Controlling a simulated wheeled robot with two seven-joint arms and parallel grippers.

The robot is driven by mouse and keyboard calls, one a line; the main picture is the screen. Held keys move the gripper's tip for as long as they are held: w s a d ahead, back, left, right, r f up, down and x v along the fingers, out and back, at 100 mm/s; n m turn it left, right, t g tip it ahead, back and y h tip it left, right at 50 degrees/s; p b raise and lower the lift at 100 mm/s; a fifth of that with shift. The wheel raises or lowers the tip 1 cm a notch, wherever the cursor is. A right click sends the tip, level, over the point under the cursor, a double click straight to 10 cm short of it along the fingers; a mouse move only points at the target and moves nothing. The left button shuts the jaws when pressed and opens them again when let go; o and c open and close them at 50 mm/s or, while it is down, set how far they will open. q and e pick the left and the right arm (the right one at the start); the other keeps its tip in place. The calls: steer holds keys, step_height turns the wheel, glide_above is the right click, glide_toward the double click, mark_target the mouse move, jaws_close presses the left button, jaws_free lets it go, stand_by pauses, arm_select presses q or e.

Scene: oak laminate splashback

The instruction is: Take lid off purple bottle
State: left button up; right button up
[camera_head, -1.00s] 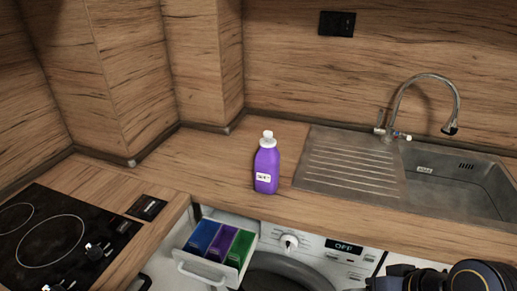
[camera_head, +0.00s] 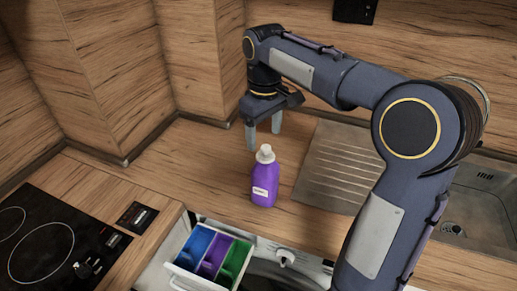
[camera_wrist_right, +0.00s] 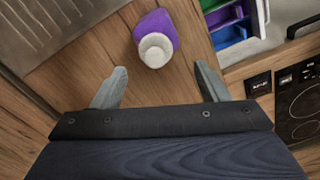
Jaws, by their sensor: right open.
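The purple bottle (camera_head: 265,185) stands upright on the wooden counter, with a white lid (camera_head: 265,153) on its top and a white label on its front. My right gripper (camera_head: 263,140) is open and empty, its fingers pointing down above and behind the bottle in the head view. In the right wrist view the white lid (camera_wrist_right: 155,49) and the purple bottle (camera_wrist_right: 163,22) lie beyond the two spread fingertips (camera_wrist_right: 163,80), not between them. My left gripper is not in view.
An open detergent drawer (camera_head: 213,255) with blue, purple and green compartments juts out below the counter. A ribbed metal drainboard (camera_head: 335,165) and sink (camera_head: 480,215) are at right, partly hidden by my arm. A black hob (camera_head: 55,240) is at left.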

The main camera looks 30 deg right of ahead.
mark_target(266, 147)
steer(key=f, duration=0.5)
steer(key=shift+d+f+p, duration=0.3)
steer(key=c, duration=1.1)
